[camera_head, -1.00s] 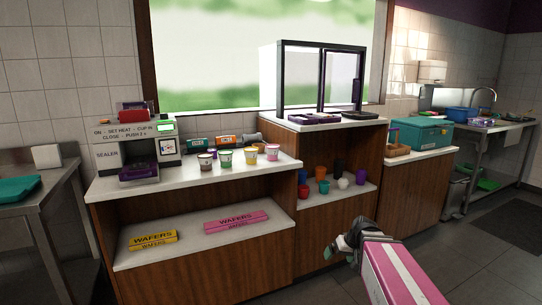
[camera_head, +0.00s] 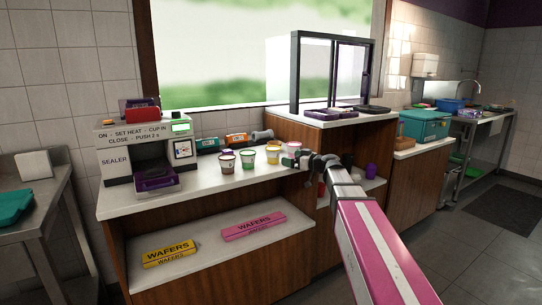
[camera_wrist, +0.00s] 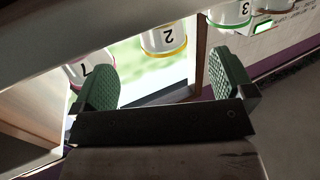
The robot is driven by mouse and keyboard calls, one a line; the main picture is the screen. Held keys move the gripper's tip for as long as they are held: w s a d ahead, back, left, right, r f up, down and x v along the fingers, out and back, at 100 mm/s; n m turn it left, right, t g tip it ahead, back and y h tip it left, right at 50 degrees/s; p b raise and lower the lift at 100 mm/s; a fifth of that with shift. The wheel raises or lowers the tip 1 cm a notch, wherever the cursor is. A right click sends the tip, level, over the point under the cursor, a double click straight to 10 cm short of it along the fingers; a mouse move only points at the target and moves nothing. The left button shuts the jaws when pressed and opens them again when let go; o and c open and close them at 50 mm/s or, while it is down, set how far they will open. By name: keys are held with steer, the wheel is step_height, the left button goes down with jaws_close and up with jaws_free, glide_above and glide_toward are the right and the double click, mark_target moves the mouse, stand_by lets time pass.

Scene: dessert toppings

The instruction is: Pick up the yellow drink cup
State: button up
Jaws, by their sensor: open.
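The yellow drink cup (camera_head: 272,154) stands upright on the white counter, in a row with other cups. In the wrist view the yellow-rimmed cup (camera_wrist: 163,39), marked 2, appears upside down, between and beyond my fingers. My gripper (camera_head: 291,160) is open and empty, just right of the yellow cup in the head view. Its green pads show apart in the wrist view (camera_wrist: 166,80). A pink-rimmed cup (camera_wrist: 90,70) is partly hidden behind the left finger. A green-rimmed cup (camera_wrist: 230,14) is near the right finger.
The green cup (camera_head: 248,159) and a maroon-rimmed cup (camera_head: 226,161) stand left of the yellow one. A sealer machine (camera_head: 148,155) stands at the counter's left. A raised cabinet with a glass display (camera_head: 330,72) is right of the cups. Wafer boxes (camera_head: 253,225) lie on the shelf below.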

mark_target(279, 154)
steer(key=x, duration=0.9)
steer(key=shift+d+r, duration=0.1)
steer(key=shift+r, duration=0.1)
steer(key=c, duration=1)
steer(key=shift+s+r, duration=0.1)
